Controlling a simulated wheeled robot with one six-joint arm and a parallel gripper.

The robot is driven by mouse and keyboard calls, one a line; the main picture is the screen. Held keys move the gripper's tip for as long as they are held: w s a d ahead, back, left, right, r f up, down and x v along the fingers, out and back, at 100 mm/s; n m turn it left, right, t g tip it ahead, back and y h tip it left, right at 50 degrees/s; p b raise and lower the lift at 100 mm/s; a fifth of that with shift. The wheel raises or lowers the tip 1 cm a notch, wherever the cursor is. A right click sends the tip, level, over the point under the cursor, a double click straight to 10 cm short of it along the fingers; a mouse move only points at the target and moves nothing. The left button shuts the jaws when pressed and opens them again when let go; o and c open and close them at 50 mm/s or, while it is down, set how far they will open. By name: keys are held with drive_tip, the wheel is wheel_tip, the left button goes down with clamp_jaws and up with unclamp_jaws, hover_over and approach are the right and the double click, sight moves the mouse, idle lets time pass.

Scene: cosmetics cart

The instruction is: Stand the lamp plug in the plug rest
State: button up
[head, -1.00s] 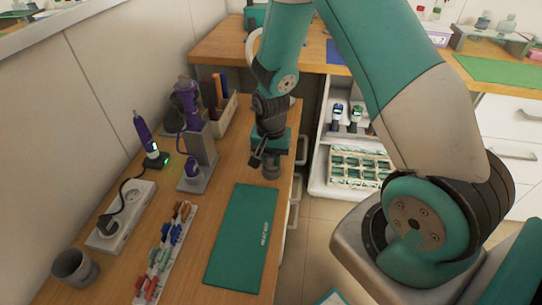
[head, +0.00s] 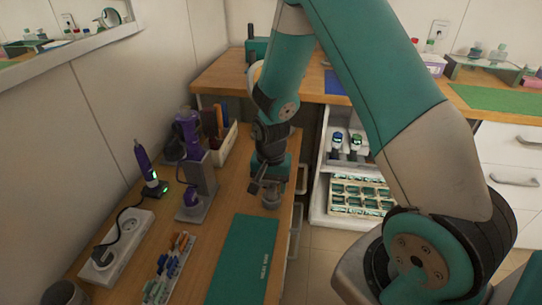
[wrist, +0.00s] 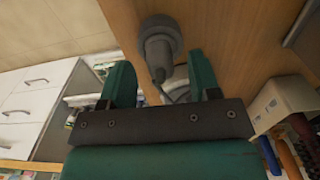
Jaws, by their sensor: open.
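A round grey holder (head: 271,200), which looks like the plug rest, stands on the wooden counter beyond the teal mat. In the wrist view its round rim (wrist: 160,28) is at the top centre. My gripper (wrist: 162,74) is open, one teal finger on each side of the plug, with gaps visible. In the head view my gripper (head: 259,187) is just beside the holder; the plug is too small to make out there.
A white power strip (head: 118,245) with a dark cable lies at left. A purple trimmer (head: 146,165), a grey stand (head: 202,180) and a pen box (head: 224,145) line the wall side. The teal mat (head: 243,262) is bare.

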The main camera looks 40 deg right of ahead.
sight(271, 188)
wheel_tip(271, 188, up, 15)
drive_tip(key=shift+r, duration=0.2)
drive_tip(key=shift+s+a, duration=0.1)
idle(0.7)
